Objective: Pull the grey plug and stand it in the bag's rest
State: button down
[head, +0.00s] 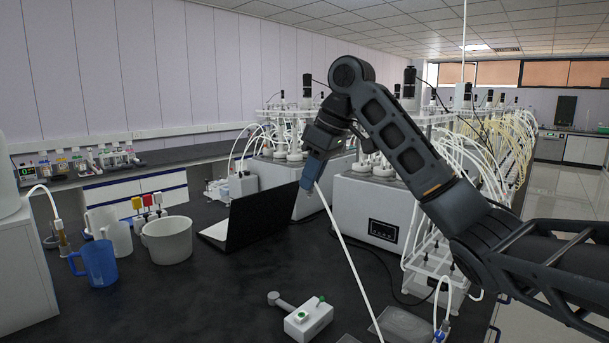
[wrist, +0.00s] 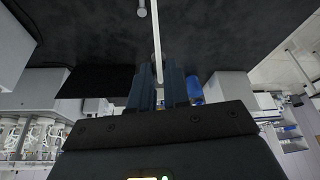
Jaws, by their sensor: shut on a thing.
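My gripper (head: 310,188) points down over the dark bench, right of the laptop. Its blue fingers are shut on a long thin white rod (head: 346,248), which slants down to the bottom edge of the head view. In the wrist view my gripper (wrist: 158,80) has the same rod (wrist: 156,35) between its fingers. The rod's lower end is out of view, so I cannot tell whether it belongs to the grey plug. A flat grey, bag-like thing (head: 403,324) lies at the bench's front. I cannot make out the plug or the rest clearly.
The open laptop (head: 262,217), white tub (head: 167,241) and blue jug (head: 98,264) stand left. A tubed rack (head: 433,275) stands right.

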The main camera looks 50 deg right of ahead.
jog(key=s+d, duration=0.3)
jog(key=s, duration=0.9)
jog(key=s+d, duration=0.3)
jog(key=s, duration=0.9)
jog(key=shift+d, duration=0.25)
jog(key=shift+f, duration=0.1)
dwell(0.4)
jog(key=shift+f+b, duration=11.75)
jog(key=shift+f, duration=5.3)
